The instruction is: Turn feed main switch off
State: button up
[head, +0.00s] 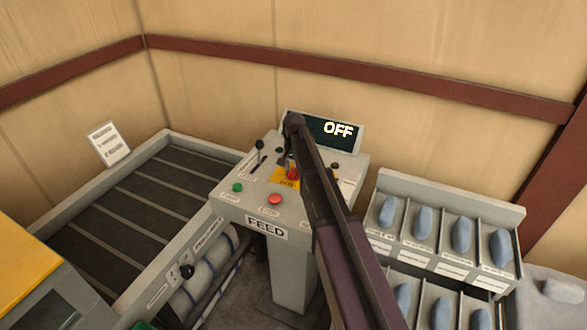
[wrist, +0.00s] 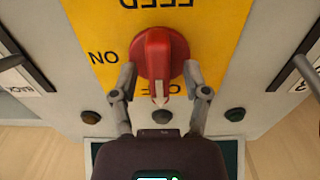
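The red feed main switch (wrist: 160,55) sits on a yellow plate (wrist: 92,25) that reads upside down in the wrist view. Its handle points down the picture at the OFF mark, partly hidden by the handle; the ON mark is to the left. My gripper (wrist: 161,75) is open, with one fingertip on each side of the handle. I cannot tell whether the fingers touch it. In the head view the red switch (head: 292,173) shows beside my arm, on the FEED console, and the console's display (head: 318,128) reads OFF.
Levers (head: 258,146) and a green button (head: 237,187) and red button (head: 274,199) surround the plate on the console. A conveyor bed (head: 120,215) lies left. Bins (head: 405,248) with blue-grey rolls stand right. A wall is close behind.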

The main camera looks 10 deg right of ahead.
jog(key=shift+m, duration=0.4)
